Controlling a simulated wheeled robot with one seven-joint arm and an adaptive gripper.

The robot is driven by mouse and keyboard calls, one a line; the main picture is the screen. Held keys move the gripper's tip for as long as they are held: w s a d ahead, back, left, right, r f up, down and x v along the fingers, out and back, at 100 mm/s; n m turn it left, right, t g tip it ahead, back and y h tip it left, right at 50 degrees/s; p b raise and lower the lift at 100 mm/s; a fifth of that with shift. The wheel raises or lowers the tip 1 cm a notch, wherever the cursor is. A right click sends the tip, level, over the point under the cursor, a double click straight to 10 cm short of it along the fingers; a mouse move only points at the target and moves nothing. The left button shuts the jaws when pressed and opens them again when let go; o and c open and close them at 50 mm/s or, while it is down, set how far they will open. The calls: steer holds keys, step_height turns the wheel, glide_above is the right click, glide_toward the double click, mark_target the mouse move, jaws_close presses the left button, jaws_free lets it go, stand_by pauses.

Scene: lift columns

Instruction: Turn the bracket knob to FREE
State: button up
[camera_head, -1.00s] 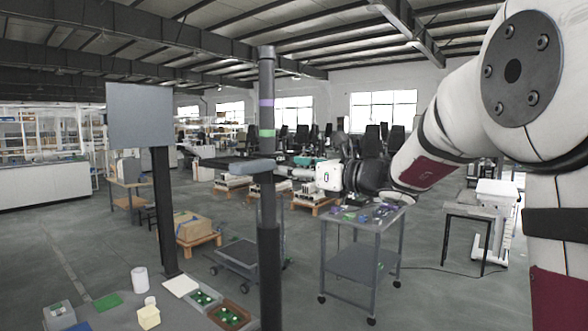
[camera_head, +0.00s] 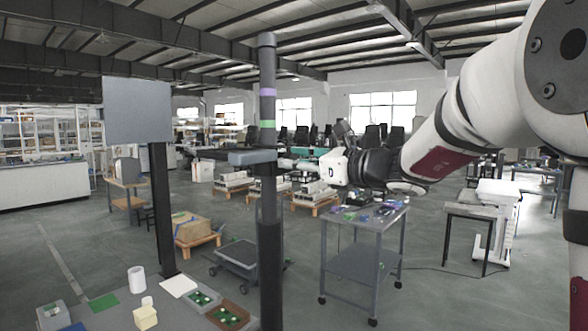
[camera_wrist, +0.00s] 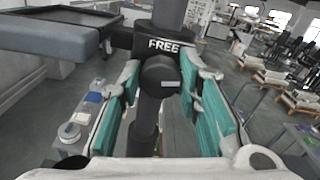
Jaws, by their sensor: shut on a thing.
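The bracket (camera_head: 252,157) is a grey block on a dark upright column (camera_head: 267,200) in the head view. In the wrist view the round black knob (camera_wrist: 158,76) sits just below the white word FREE (camera_wrist: 171,46) on a black collar. A short pale bar shows on the right part of the knob's face; other markings are not visible. My gripper (camera_wrist: 160,82) has its teal fingers on either side of the knob, shut on it. In the head view my gripper (camera_head: 292,164) reaches the column from the right, its fingertips small and partly hidden.
The column carries a purple and a green band above the bracket. A grey panel (camera_head: 137,110) on a post stands left. A table (camera_head: 95,312) with small trays and blocks lies in front. A wheeled cart (camera_head: 365,225) with loose parts stands below my arm.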

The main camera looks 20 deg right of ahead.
steer(key=n+b, duration=0.5)
steer(key=b, duration=0.2)
steer(key=n+b, duration=0.5)
steer(key=b, duration=0.2)
steer(key=n+b, duration=0.5)
steer(key=b, duration=0.2)
steer(key=shift+s+a+f+n, duration=0.1)
steer(key=shift+a+f+n, duration=0.05)
steer(key=shift+f+n, duration=0.15)
steer(key=shift+r, duration=0.15)
steer(key=o, duration=1.1)
steer(key=shift+o, duration=0.2)
steer(key=v, duration=1.2)
